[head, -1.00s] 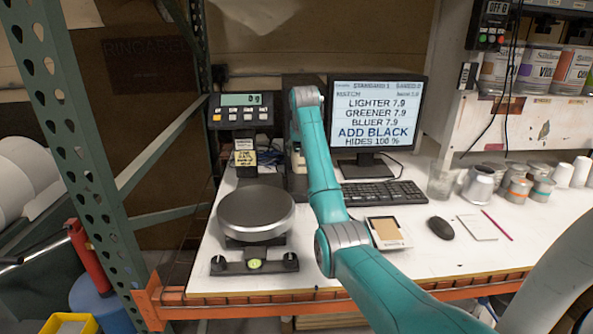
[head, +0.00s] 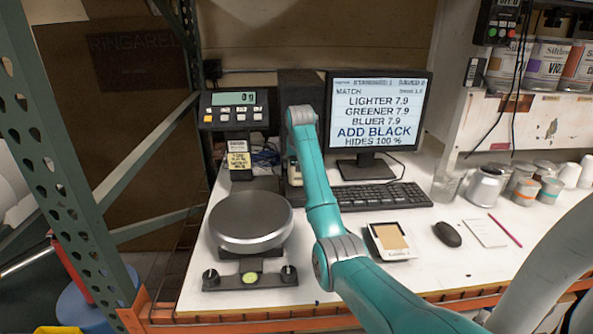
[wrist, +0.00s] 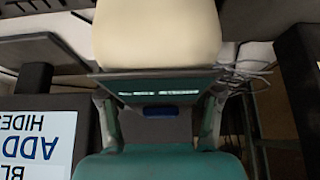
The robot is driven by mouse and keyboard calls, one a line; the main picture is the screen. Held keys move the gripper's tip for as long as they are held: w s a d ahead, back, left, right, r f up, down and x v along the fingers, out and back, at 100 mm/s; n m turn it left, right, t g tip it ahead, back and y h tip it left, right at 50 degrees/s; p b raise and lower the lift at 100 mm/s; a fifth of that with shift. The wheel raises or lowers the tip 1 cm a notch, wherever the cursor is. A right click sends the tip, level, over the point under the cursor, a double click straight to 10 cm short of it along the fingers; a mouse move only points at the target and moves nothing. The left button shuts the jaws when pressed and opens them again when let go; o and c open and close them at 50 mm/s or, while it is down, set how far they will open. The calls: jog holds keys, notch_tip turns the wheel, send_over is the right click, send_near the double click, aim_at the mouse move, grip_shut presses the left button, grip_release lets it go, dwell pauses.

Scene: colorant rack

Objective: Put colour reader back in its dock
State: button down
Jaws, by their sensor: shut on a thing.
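The colour reader (wrist: 157,35) fills the upper middle of the wrist view, with a cream rounded body, a dark strip with small lit text and a blue button. My gripper (wrist: 160,108) is shut on it, one finger at each side. In the head view, my arm mostly hides the gripper and reader; a small cream patch (head: 293,172) shows left of the arm, in front of a tall dark unit (head: 300,92). I cannot tell which thing is the dock, or whether the reader touches it.
A scale with a round dark pan (head: 250,218) stands left of my arm. The monitor (head: 375,112) and keyboard (head: 375,195) are right of it. A card in a tray (head: 391,241), a mouse (head: 447,234) and several cans stand farther right. Cables (wrist: 245,70) show beside the reader.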

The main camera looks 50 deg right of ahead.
jog(key=shift+f, duration=1.4)
jog(key=shift+c, duration=1.1)
grip_release()
jog(key=shift+f, duration=0.15)
jog(key=v, duration=1.2)
